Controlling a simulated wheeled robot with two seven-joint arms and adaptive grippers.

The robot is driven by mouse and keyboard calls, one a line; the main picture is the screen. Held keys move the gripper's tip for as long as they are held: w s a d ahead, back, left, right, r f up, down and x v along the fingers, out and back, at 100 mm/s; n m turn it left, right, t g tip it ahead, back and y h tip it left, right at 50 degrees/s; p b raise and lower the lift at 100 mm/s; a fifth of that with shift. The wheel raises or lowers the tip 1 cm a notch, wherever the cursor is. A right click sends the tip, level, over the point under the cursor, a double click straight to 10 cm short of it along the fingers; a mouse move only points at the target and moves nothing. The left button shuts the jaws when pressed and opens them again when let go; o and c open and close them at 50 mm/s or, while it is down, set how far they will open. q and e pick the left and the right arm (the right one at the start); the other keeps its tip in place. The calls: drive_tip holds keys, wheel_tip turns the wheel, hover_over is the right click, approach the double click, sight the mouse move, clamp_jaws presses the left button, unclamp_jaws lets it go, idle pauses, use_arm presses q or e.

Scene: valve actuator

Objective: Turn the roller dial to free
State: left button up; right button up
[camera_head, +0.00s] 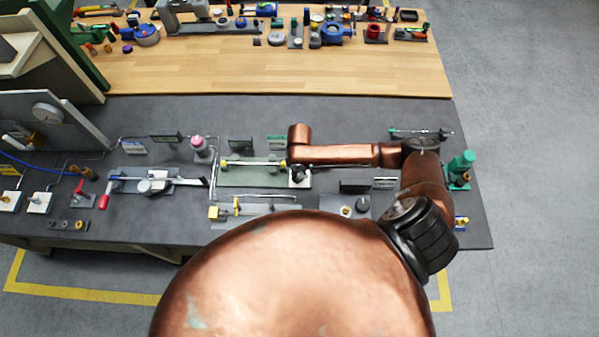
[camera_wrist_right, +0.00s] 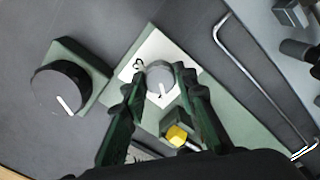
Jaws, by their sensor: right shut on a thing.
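The roller dial (camera_wrist_right: 160,76) is a small round grey knob with a pale pointer line, on a white plate (camera_wrist_right: 152,50) with a dark marking. In the right wrist view the pointer runs toward the bottom of the picture. My right gripper (camera_wrist_right: 163,84) has its two green-black fingers on either side of the dial, shut on it. In the head view the right gripper (camera_head: 299,172) is small and dark at the right end of a grey-green base plate (camera_head: 236,179), largely hiding the dial. My left gripper is not in view.
A larger black knob (camera_wrist_right: 62,88) with a white mark stands on a green block beside the plate. A yellow part (camera_wrist_right: 176,136) sits close below the fingers. A bent metal pipe (camera_wrist_right: 258,82) runs at the right. A red-handled lever (camera_head: 104,200) is farther left on the bench.

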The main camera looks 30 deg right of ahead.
drive_tip(key=n+p, duration=0.2)
drive_tip(key=n, duration=0.1)
drive_tip(key=shift+r, duration=0.15)
drive_tip(key=shift+n+p, duration=1)
drive_tip(key=shift+n, duration=0.2)
drive_tip(key=shift+f, duration=0.2)
drive_tip(key=o, duration=1.2)
drive_tip(key=shift+c, duration=0.2)
drive_tip(key=shift+r, duration=0.2)
wheel_tip(320, 180, up, 12)
drive_tip(key=shift+f, duration=0.15)
